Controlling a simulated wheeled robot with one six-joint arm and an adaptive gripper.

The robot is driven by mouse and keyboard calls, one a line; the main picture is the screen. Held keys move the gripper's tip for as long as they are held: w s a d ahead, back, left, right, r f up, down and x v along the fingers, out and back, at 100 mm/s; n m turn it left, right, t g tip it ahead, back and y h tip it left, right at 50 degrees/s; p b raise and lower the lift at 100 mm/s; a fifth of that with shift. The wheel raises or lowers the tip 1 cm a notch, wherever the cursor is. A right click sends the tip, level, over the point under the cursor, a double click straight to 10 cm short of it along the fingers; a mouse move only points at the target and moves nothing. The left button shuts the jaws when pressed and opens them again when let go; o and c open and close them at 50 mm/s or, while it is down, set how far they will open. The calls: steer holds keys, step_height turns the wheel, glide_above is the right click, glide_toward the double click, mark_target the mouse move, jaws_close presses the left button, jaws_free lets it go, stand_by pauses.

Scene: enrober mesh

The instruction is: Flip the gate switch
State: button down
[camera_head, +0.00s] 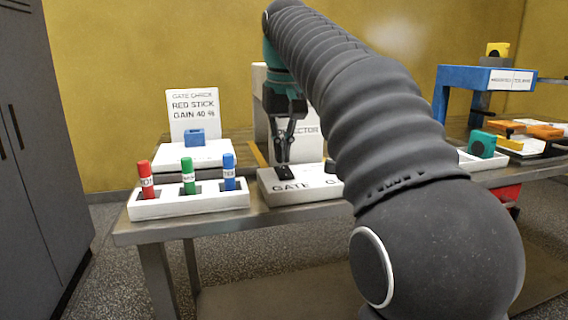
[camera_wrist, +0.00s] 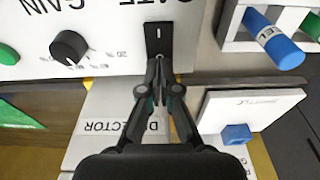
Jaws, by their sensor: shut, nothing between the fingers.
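The gate panel (camera_head: 300,190) is a white box on the table, lettered GATE at its front. Its gate switch (camera_wrist: 159,40) is a black plate with a small light mark, seen in the wrist view, and it also shows in the head view (camera_head: 283,174). A black gain knob (camera_wrist: 69,46) stands beside it on the same panel. My gripper (camera_wrist: 159,62) is shut and empty, its tips at the near edge of the switch plate. In the head view my gripper (camera_head: 283,160) points down over the switch. I cannot tell whether the tips touch it.
A white rack (camera_head: 190,206) with red, green and blue sticks stands left of the panel. Behind it are a white box with a blue block (camera_head: 194,136) and a sign (camera_head: 193,110) reading RED STICK, GAIN 40 %. My arm hides the table's middle right. A blue stand (camera_head: 484,80) is at right.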

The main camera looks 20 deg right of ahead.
mark_target(282, 168)
steer(key=shift+r+p, duration=0.5)
steer(key=shift+r, duration=2.2)
